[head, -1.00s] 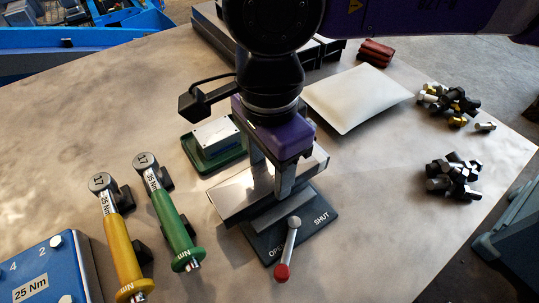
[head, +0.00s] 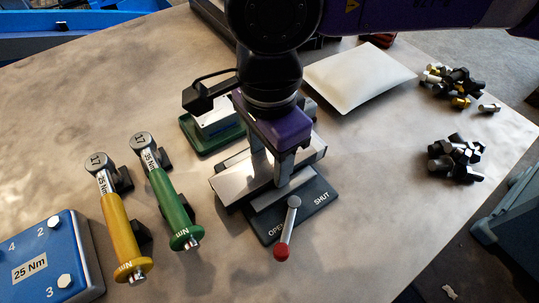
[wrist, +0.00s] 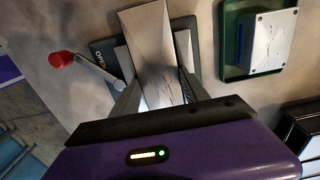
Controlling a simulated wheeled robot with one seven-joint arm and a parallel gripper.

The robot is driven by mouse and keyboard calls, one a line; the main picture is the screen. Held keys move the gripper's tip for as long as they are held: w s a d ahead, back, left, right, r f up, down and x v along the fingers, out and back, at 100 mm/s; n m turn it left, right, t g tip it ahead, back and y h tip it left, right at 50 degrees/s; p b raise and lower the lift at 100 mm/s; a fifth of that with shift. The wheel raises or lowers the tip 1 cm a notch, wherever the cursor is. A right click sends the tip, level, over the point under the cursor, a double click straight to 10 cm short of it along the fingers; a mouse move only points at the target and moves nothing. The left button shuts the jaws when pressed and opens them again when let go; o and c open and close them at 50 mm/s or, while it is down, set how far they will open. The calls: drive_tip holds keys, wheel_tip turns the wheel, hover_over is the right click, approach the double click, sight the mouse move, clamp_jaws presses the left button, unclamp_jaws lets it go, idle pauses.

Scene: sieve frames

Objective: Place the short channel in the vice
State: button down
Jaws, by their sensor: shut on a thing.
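The short channel is a bright metal length (head: 236,183), held crosswise in my gripper (head: 272,168), which is shut on it. It also shows between the fingers in the wrist view (wrist: 148,38). The channel lies over the vice, whose dark base plate (head: 318,204) is marked OPEN and SHUT. The vice lever (head: 290,222) has a red knob and points toward the front, by the OPEN mark. The fingers and channel hide most of the vice jaws, so I cannot tell whether the channel rests fully between them.
A green tray with a metal block (head: 215,125) stands just behind left. Yellow (head: 122,235) and green (head: 172,208) torque wrenches lie left, near a blue box (head: 45,265). A white pad (head: 360,77) and bolt piles (head: 455,160) are right. The front right table is clear.

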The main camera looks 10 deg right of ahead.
sight(269, 162)
drive_tip(key=shift+s+f, duration=0.1)
drive_tip(key=shift+f, duration=0.55)
drive_tip(key=c, duration=0.6)
unclamp_jaws()
drive_tip(key=shift+f+b, duration=0.15)
drive_tip(key=shift+b, duration=0.15)
drive_tip(key=shift+s, duration=0.1)
drive_tip(key=shift+a+r+p, duration=0.1)
drive_tip(key=shift+r+p, duration=0.65)
drive_tip(key=shift+p, duration=0.2)
drive_tip(key=r, duration=1.2)
drive_tip(key=shift+w+r, duration=0.15)
drive_tip(key=shift+w, duration=0.05)
